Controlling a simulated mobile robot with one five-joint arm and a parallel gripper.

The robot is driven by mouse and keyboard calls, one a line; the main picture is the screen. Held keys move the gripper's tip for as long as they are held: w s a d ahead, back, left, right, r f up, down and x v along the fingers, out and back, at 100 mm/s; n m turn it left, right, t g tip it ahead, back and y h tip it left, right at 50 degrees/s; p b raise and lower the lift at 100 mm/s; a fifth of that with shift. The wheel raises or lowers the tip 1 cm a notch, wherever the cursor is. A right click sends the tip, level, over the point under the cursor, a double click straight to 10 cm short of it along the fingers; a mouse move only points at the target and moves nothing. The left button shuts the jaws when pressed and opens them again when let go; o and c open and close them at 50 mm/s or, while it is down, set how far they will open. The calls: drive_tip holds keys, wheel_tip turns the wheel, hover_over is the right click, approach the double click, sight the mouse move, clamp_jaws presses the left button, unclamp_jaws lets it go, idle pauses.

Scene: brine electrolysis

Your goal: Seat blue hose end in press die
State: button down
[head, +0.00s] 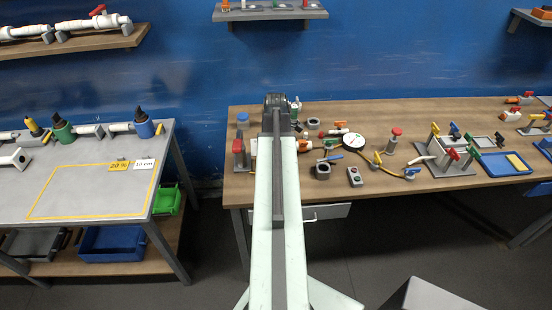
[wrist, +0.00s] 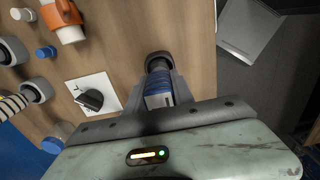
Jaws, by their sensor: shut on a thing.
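In the wrist view my gripper (wrist: 159,76) is shut on the blue hose end (wrist: 157,86), a ribbed blue piece with a pale band between the fingers. A dark round ring (wrist: 158,57) shows just beyond the fingertips, in line with the hose end. I cannot tell whether it is the press die or part of the hose, or whether the two touch. In the head view my arm reaches over the right-hand bench and hides my gripper and the hose end. A dark grey block with a round opening (head: 322,171) stands right of my arm.
The wooden bench (head: 480,188) holds a round gauge (head: 353,141), a button box (head: 354,176) and red-handled valves. In the wrist view a white plate with a black knob (wrist: 92,97) and an orange-and-white part (wrist: 65,22) lie left. The bench's edge is close on the right.

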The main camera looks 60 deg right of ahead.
drive_tip(key=shift+f+b, duration=1.25)
idle(1.0)
idle(0.5)
drive_tip(key=c, duration=1)
unclamp_jaws()
drive_tip(key=shift+r, duration=0.1)
wheel_tip(320, 180, up, 8)
drive_tip(key=p, duration=0.8)
drive_tip(key=shift+f, duration=0.2)
